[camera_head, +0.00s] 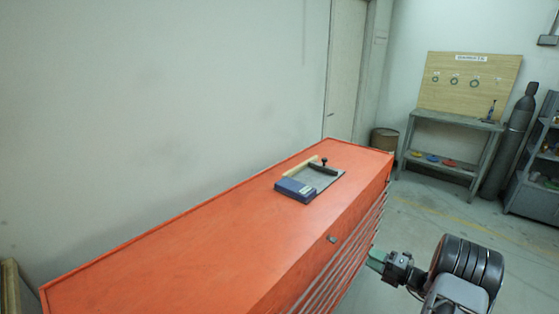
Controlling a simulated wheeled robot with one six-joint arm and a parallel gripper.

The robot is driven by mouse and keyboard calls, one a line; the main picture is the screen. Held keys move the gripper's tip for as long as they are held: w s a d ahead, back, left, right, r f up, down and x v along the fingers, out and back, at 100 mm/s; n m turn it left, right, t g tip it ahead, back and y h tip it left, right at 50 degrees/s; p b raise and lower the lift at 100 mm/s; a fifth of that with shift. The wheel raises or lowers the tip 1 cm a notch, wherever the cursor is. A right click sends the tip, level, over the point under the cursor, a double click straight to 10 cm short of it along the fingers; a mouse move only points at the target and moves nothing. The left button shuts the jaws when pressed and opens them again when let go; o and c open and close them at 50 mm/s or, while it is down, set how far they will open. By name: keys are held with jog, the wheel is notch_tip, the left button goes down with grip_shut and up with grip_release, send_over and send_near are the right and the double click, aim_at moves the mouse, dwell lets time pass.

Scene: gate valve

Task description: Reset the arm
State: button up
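My arm comes in at the lower right, with its dark rounded links in the foreground. My gripper (379,259) points left, beside the drawer side of the orange cabinet (200,240) and below the level of its top. A small green piece shows at the gripper's tip; I cannot tell whether it is a fingertip or something held. The gap between the fingers cannot be made out at this size and angle.
On the cabinet top lies a grey tray (325,180) with a blue block (295,190) and a black-knobbed tool (323,163). A grey workbench (455,121), a pegboard (468,85) and a dark cylinder (508,145) stand at the back right. Floor between is clear.

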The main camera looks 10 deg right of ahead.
jog(key=s+a+f+n+g, duration=0.4)
jog(key=s+f+n+g, duration=0.1)
jog(key=n, duration=0.6)
jog(key=s+a+r+n+g+h, duration=0.35)
jog(key=s+a+n+g, duration=0.35)
jog(key=n, duration=0.7)
jog(key=s+a+r+n+t+h, duration=0.1)
jog(key=s+a+r+n+h, duration=0.3)
jog(key=r+n, duration=0.4)
jog(key=s+a+r+n+t+h, duration=0.1)
jog(key=s+a+r+n+h, duration=0.3)
jog(key=a+r+n, duration=0.3)
notch_tip(320, 180, up, 2)
jog(key=n, duration=0.5)
jog(key=shift+s+r+t, duration=0.2)
jog(key=shift+t, duration=0.2)
jog(key=shift+h, duration=0.25)
